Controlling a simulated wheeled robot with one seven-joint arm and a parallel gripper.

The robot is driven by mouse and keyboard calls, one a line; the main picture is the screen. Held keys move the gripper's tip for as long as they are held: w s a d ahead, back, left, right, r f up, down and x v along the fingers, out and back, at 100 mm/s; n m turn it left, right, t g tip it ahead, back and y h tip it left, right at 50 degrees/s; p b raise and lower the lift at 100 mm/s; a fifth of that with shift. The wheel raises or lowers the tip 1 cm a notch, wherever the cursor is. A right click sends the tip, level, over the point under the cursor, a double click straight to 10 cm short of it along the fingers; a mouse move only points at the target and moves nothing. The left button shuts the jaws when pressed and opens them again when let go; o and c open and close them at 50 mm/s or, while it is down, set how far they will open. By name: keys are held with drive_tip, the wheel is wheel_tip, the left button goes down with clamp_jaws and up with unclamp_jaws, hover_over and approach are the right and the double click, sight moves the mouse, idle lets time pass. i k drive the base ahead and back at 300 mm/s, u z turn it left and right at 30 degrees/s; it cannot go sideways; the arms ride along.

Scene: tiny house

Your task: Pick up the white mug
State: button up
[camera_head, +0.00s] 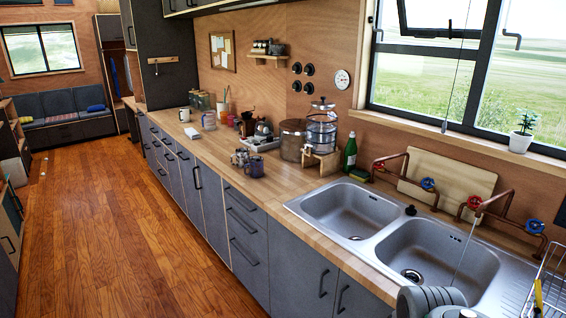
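A small white mug (184,115) stands on the far part of the wooden counter (240,178), near its front edge. It looks upright, and it is too small to make out detail. Glass jars and a cup stand behind it and to its right. I do not see my gripper in the head view, so nothing shows of its state.
A double steel sink (395,232) fills the near right counter. Dark mugs (254,167), a large pot (294,139) and a green bottle (350,152) stand mid-counter. Grey rounded items (428,300) sit at the bottom edge. The wooden floor (115,225) along the cabinets is clear.

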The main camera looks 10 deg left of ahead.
sight(242, 154)
drive_tip(key=u, duration=0.85)
drive_tip(key=i, duration=1.05)
drive_tip(key=u, duration=0.6)
drive_tip(key=i, duration=1.8)
drive_tip(key=u, duration=0.35)
